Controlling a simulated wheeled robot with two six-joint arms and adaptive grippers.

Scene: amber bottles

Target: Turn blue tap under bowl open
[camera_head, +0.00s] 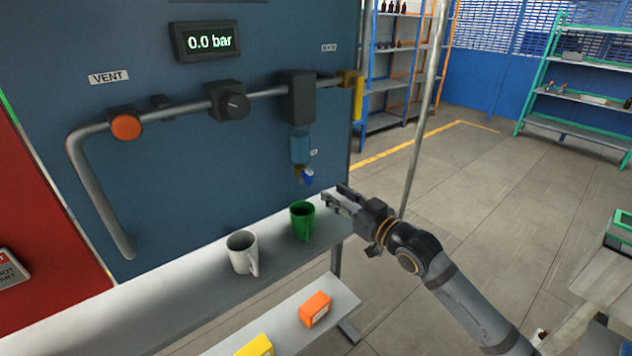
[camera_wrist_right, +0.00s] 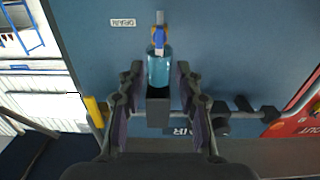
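The blue tap (camera_head: 307,177) hangs on a brass body under the clear bluish bowl (camera_head: 300,146), which sits below a dark block on the pipe. In the right wrist view, which is upside down, the blue tap (camera_wrist_right: 159,38) shows above the bowl (camera_wrist_right: 159,68). My right gripper (camera_head: 338,198) is to the right of the tap and a little lower in the head view, apart from it. In the wrist view its fingers (camera_wrist_right: 156,78) stand apart with nothing held; the bowl shows between them. My left gripper is not in view.
A green mug (camera_head: 303,222) stands on the shelf (camera_head: 150,290) below the tap, with a white mug (camera_head: 242,252) to its left. A pole (camera_head: 420,110) rises behind my right arm. The gauge (camera_head: 207,41) reads 0.0 bar. An orange box (camera_head: 315,309) lies on the lower shelf.

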